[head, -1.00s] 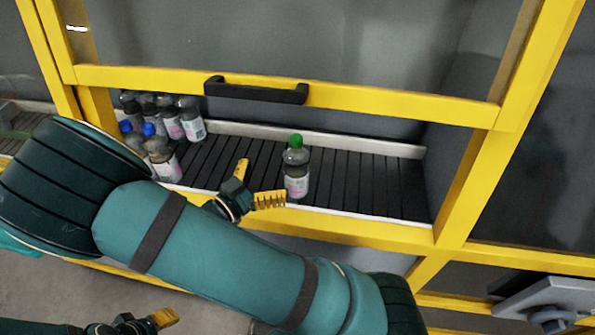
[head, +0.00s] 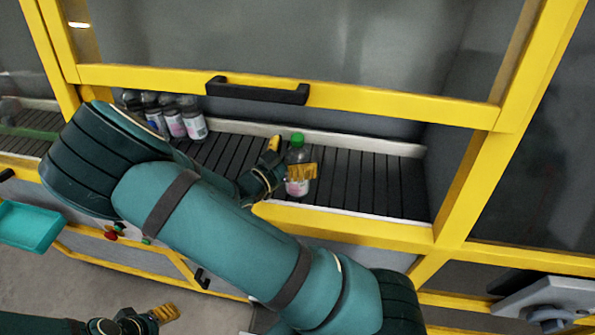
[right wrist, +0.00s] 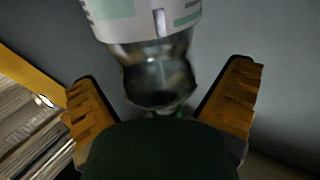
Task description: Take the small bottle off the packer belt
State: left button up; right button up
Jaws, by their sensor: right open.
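The small bottle with a green cap and pale label (head: 296,154) stands upright on the dark slatted packer belt (head: 345,185), behind the yellow frame. My right gripper (head: 288,157) is open around it: one yellow finger crosses in front of the label, the other is behind and to the left. In the right wrist view the bottle (right wrist: 155,70) shows between the two spread fingers (right wrist: 162,85), with a gap on each side. My left gripper (head: 160,318) is low at the bottom left, away from the belt; its jaw opening is unclear.
Several other bottles (head: 175,122) stand at the belt's left end, partly hidden by my right arm. A raised yellow door with a black handle (head: 258,91) hangs above the opening. A yellow sill (head: 340,222) runs along the front. The belt's right end is clear.

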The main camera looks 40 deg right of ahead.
jog(key=c, duration=1.3)
jog(key=shift+c, duration=0.2)
jog(key=shift+r, duration=0.1)
